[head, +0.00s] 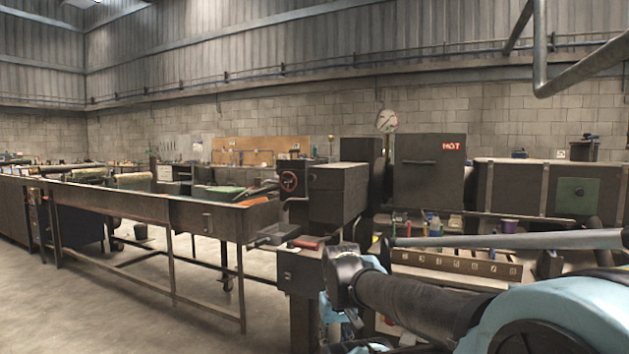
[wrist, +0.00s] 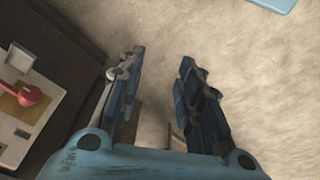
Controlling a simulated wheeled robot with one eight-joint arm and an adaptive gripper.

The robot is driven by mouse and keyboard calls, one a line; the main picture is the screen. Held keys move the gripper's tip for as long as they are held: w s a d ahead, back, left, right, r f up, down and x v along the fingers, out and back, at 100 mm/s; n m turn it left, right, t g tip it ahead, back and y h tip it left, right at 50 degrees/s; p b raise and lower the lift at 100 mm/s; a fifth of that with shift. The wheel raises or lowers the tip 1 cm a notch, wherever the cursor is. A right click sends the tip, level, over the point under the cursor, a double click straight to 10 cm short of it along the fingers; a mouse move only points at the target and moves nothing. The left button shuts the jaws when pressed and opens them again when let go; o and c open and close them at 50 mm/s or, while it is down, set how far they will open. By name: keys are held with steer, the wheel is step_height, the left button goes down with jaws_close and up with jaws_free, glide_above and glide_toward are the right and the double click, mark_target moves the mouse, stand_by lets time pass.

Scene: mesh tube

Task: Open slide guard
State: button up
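A dark upright panel (head: 430,185) with a short horizontal handle and a lit red "HOT" sign stands right of centre in the head view. It may be the slide guard; I cannot tell for sure. It covers the machine front behind it. My gripper (wrist: 160,65) shows in the wrist view with its two blue-grey fingers apart and nothing between them, above bare floor. In the head view my arm reaches in from the lower right, well in front of the panel, and the fingers are mostly hidden behind my wrist.
In the head view a grey pedestal box (head: 298,270) stands near my wrist. A long metal table (head: 200,215) is at left. Open concrete floor (head: 110,310) lies lower left.

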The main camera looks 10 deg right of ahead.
steer(key=shift+o, duration=0.3)
steer(key=shift+o, duration=1)
steer(key=shift+s+d+r, duration=0.1)
steer(key=shift+s+r, duration=0.1)
steer(key=shift+r, duration=0.05)
step_height(320, 180, up, 44)
steer(key=n+t+h, duration=0.8)
steer(key=n+t, duration=0.1)
steer(key=n, duration=2)
glide_above(311, 176)
steer(key=s+a, duration=1)
steer(key=s, duration=0.3)
steer(key=x, duration=1.7)
steer(key=shift+s+d, duration=0.15)
